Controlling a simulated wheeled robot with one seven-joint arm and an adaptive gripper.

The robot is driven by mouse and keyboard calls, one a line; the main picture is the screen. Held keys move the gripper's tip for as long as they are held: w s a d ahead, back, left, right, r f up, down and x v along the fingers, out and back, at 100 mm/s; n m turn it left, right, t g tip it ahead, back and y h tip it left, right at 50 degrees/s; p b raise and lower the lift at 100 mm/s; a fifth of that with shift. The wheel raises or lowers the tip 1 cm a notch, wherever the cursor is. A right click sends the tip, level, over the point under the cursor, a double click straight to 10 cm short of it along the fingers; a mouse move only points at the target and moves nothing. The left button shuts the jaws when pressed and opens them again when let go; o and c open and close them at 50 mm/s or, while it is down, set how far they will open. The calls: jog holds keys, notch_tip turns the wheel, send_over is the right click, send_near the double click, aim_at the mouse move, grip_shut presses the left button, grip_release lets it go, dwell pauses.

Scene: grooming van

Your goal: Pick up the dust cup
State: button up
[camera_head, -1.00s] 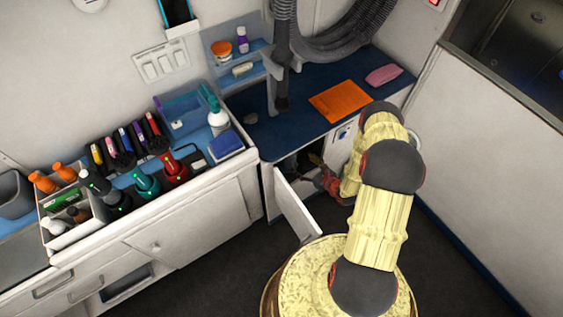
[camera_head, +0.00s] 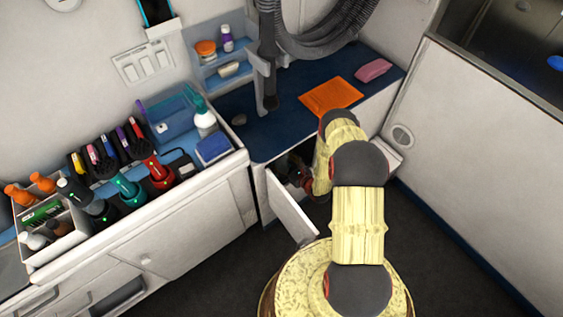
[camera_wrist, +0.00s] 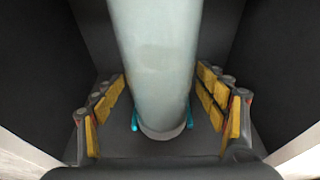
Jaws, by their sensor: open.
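The dust cup (camera_wrist: 155,55) appears in the wrist view as a pale, translucent grey-green cylinder with a rounded end and small teal parts beside that end. It lies between the two fingers of my gripper (camera_wrist: 161,78), which is open with yellow pads on either side. Dark gaps show between the pads and the cup, so the fingers do not appear to be closed on it. In the head view my gripper (camera_head: 301,178) is mostly hidden in the low cabinet opening, and the cup cannot be seen there.
Dark walls surround the cup in the wrist view. The cabinet door (camera_head: 290,206) stands open left of my arm. Above is a blue counter (camera_head: 290,105) with an orange cloth (camera_head: 331,96) and a pink item (camera_head: 373,70). A grooming-tool rack (camera_head: 120,230) stands left. Dark floor is clear at right.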

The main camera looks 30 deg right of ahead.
jog(key=shift+w, duration=0.15)
jog(key=shift+c, duration=1.4)
jog(key=c, duration=1)
jog(key=shift+o, duration=0.2)
